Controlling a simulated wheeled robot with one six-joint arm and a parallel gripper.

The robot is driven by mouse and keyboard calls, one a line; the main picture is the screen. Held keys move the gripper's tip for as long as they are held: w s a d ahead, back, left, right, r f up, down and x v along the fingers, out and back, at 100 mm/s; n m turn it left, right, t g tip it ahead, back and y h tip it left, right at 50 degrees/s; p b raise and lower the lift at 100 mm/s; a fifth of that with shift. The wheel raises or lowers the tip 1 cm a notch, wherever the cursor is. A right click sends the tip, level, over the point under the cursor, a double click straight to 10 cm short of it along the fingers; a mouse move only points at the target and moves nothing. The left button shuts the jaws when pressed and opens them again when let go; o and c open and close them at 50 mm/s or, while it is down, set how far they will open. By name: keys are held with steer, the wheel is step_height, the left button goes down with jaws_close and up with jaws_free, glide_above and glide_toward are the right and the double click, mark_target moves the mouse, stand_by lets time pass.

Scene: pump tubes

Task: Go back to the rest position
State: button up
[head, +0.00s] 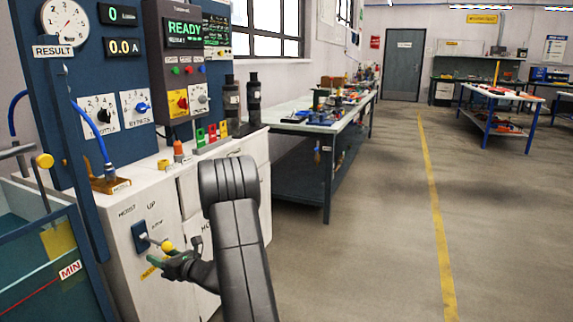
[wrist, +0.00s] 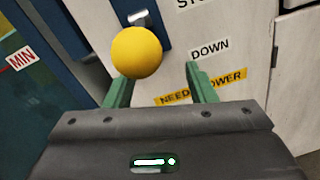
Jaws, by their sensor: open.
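My gripper (wrist: 158,88) is open, its two green fingers apart in the wrist view. In the head view my gripper (head: 166,262) is low in front of the white cabinet. The yellow ball knob (wrist: 136,52) of the hoist lever is just ahead of the fingers, nearer the left one. In the head view the knob (head: 167,246) sits at the end of a lever on a blue plate, just above the gripper. I cannot tell whether a finger touches it. My dark arm hides part of the cabinet front.
The white cabinet (head: 120,215) carries a blue test panel (head: 65,90) and a control box reading READY (head: 184,60). A blue-framed tank (head: 50,255) marked MIN stands at left. A workbench (head: 325,125) stands beyond the cabinet. The floor (head: 370,230) at right is clear.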

steer(key=p+v, duration=0.2)
steer(key=v, duration=1.1)
steer(key=shift+d+f, duration=0.2)
steer(key=shift+d, duration=0.15)
steer(key=shift+s, duration=0.15)
